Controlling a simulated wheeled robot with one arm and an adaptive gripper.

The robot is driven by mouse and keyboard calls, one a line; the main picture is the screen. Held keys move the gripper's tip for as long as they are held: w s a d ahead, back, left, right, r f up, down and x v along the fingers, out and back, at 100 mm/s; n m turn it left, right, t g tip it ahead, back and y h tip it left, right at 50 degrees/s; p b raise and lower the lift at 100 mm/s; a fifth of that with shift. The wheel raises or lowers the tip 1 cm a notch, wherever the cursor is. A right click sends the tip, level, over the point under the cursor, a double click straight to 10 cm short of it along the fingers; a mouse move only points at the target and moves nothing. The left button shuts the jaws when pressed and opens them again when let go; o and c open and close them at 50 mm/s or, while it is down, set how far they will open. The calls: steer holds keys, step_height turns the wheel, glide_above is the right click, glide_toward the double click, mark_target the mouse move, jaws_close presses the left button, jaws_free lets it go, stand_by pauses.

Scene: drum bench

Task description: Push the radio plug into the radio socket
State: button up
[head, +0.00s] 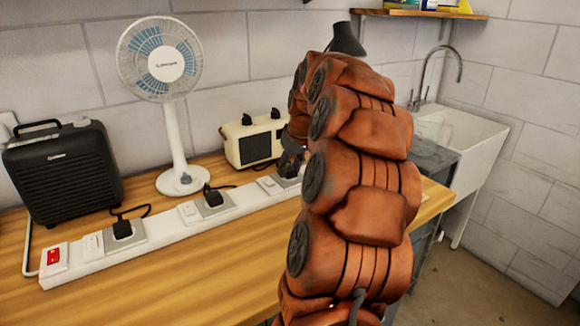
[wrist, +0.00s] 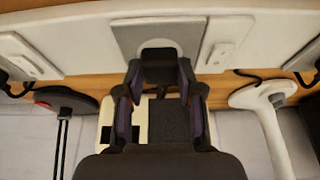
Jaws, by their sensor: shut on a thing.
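The black radio plug (wrist: 158,66) is between the fingers of my gripper (wrist: 158,76), which is shut on it. In the wrist view the plug overlaps the round recess of the grey radio socket (wrist: 130,38). I cannot tell how deep it sits. In the head view my gripper (head: 291,160) is at the right visible part of the white power strip, and the plug (head: 288,171) shows dark at the socket there. The cream and black radio (head: 252,141) stands behind the strip, partly hidden by my arm. It also shows behind my fingers in the wrist view (wrist: 108,116).
The white strip (head: 155,240) runs along the wooden bench (head: 190,290). A black heater (head: 62,172) and a white fan (head: 178,180) stand behind it, with black plugs (head: 122,229) (head: 212,196) in their sockets. A round black base (wrist: 66,98) stands left in the wrist view.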

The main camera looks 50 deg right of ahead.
steer(key=shift+f, duration=0.15)
steer(key=o, duration=1.2)
steer(key=v, duration=1.2)
steer(key=shift+f, duration=0.1)
step_height(320, 180, down, 5)
steer(key=b, duration=0.3)
stand_by(0.4)
steer(key=shift+c, duration=0.2)
